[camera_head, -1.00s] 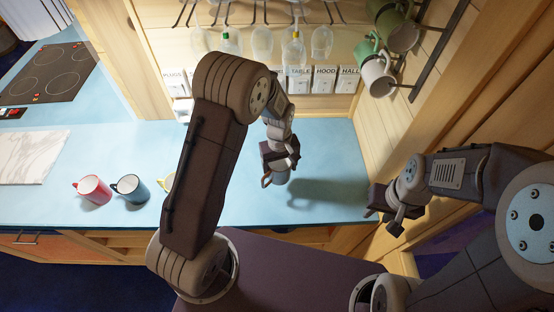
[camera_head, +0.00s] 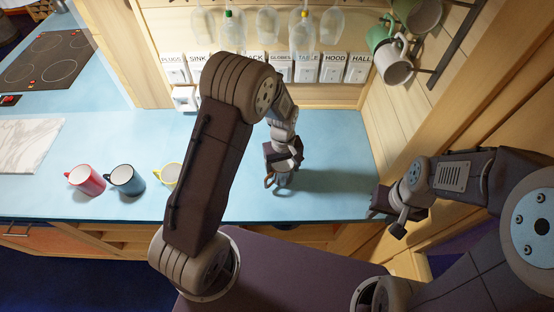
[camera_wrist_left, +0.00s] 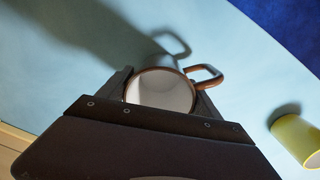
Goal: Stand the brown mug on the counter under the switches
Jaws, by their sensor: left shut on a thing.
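My left gripper (camera_head: 284,166) is shut on the brown mug (camera_head: 281,181), with its fingers on either side of the mug. In the left wrist view the mug's brown rim and handle (camera_wrist_left: 211,75) and pale inside show between the fingers (camera_wrist_left: 163,100). The mug looks upright and its shadow falls apart from it, so it seems a little above the blue counter (camera_head: 335,150). Labelled switches (camera_head: 306,68) line the wall behind the counter. My right gripper (camera_head: 386,216) appears open and empty at the counter's right front end.
A red mug (camera_head: 87,180), a dark blue mug (camera_head: 126,180) and a yellow mug (camera_head: 171,174), partly behind my left arm, stand to the left. Glasses (camera_head: 302,32) hang above the switches. Green and white mugs (camera_head: 392,62) hang at the right wall. Counter right of the held mug is clear.

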